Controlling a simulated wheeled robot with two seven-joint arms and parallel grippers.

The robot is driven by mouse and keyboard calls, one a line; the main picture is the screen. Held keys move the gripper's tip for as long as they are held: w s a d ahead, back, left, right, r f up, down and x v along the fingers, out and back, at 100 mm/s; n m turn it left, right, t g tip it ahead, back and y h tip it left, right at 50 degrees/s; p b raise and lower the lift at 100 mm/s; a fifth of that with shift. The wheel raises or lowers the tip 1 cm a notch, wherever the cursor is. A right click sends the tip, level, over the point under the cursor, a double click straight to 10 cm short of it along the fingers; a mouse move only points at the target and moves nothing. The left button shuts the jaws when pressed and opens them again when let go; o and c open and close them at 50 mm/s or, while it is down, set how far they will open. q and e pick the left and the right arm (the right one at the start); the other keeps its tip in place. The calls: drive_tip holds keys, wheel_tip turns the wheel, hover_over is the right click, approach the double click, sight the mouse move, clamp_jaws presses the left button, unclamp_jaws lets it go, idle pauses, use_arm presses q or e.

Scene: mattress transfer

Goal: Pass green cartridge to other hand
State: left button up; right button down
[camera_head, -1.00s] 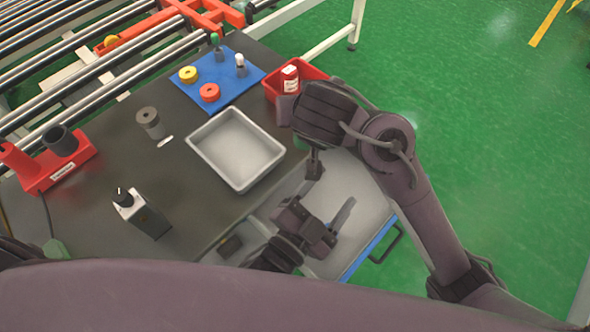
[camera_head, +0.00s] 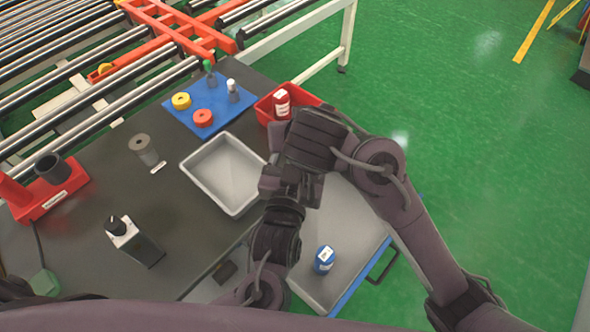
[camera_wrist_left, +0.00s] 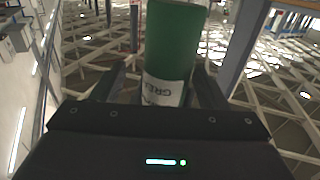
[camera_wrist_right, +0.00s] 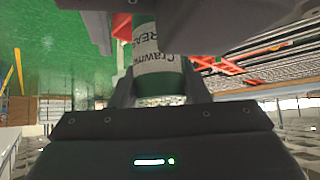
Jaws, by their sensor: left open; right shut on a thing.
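The green cartridge (camera_wrist_left: 175,40) has a white label. In the left wrist view it stands between the open fingers of my left gripper (camera_wrist_left: 165,85). The right wrist view shows the cartridge (camera_wrist_right: 157,62) with its label lettering upside down, gripped by my right gripper (camera_wrist_right: 155,92). In the head view my left gripper (camera_head: 291,182) is right up against my right gripper (camera_head: 305,160), above the table's right edge. The cartridge is hidden there by the grippers. Whether the left fingers touch it, I cannot tell.
A grey tray (camera_head: 215,203) lies on the dark table beside the grippers. A red bin (camera_head: 263,110) holds a red-and-white bottle (camera_head: 281,103). A blue can (camera_head: 325,260) stands on the grey cart surface (camera_head: 350,220) below. A blue mat (camera_head: 222,112) bears several small parts.

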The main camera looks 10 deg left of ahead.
use_arm(q)
drive_tip(key=shift+w+d, duration=0.1)
drive_tip(key=shift+w, duration=0.8)
drive_tip(key=shift+s+d, duration=0.1)
drive_tip(key=shift+d, duration=0.05)
drive_tip(key=c, duration=1.2)
drive_tip(key=shift+o, duration=0.2)
use_arm(e)
drive_tip(key=c, duration=0.8)
unclamp_jaws()
drive_tip(key=shift+a, duration=0.1)
drive_tip(key=shift+o, duration=0.4)
drive_tip(key=shift+r, duration=0.1)
